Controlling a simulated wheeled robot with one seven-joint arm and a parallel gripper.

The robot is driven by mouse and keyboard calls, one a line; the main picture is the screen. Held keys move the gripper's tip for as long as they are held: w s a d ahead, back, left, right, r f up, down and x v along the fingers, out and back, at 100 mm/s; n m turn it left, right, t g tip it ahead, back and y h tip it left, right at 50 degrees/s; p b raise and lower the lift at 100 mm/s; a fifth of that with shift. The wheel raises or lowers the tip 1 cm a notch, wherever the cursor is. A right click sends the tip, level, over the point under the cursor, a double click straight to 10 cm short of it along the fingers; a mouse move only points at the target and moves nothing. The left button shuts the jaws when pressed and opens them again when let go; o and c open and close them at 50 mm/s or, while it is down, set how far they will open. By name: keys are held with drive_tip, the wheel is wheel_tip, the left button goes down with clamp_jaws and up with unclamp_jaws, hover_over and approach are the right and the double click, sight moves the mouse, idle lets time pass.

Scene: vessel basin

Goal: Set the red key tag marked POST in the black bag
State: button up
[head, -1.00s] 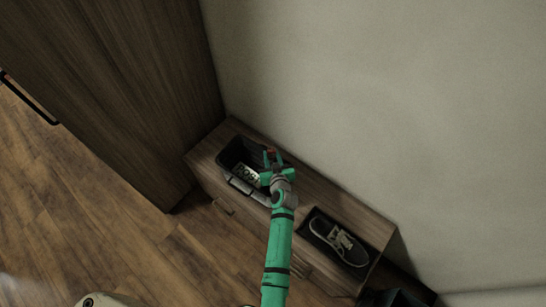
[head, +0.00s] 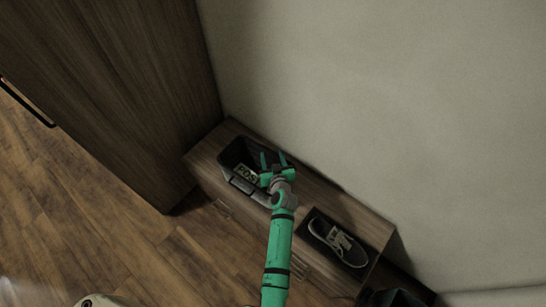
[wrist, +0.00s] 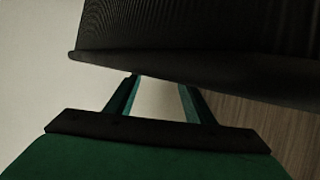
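The black bag (head: 232,152) is an open-topped dark container on the low wooden cabinet. In the wrist view, a dark ribbed surface (wrist: 190,35), apparently the bag's wall, lies just beyond the open fingertips. The red key tag is not visible in either view now; I cannot tell whether it lies inside the bag.
A dark shoe (head: 338,243) with a lettered card lies in a dark tray on the right of the cabinet (head: 320,195). A pale wall (head: 380,100) stands close behind. A tall wooden wardrobe (head: 110,90) is at the left. Another dark object (head: 395,298) is at the bottom right.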

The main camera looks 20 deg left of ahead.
drive_tip(key=shift+s+f, duration=0.35)
drive_tip(key=shift+f, duration=0.15)
drive_tip(key=s+d+r+m+t+h, duration=0.1)
drive_tip(key=s+d+r, duration=0.1)
drive_tip(key=s+d, duration=0.55)
drive_tip(key=s+d+r+m+h, duration=0.15)
drive_tip(key=s+d, duration=0.25)
drive_tip(key=s, duration=0.7)
drive_tip(key=s+d+r+m+t+h, duration=0.1)
drive_tip(key=s+d+r+h, duration=0.15)
drive_tip(key=s+d, duration=0.55)
drive_tip(key=s+r+m+t+h, duration=0.1)
drive_tip(key=s+r+m, duration=0.1)
drive_tip(key=s+r, duration=1.4)
drive_tip(key=shift+s+t+h, duration=0.3)
drive_tip(key=shift+s, duration=0.7)
drive_tip(key=shift+d+r, duration=0.1)
drive_tip(key=c, duration=0.4)
drive_tip(key=shift+w, duration=0.2)
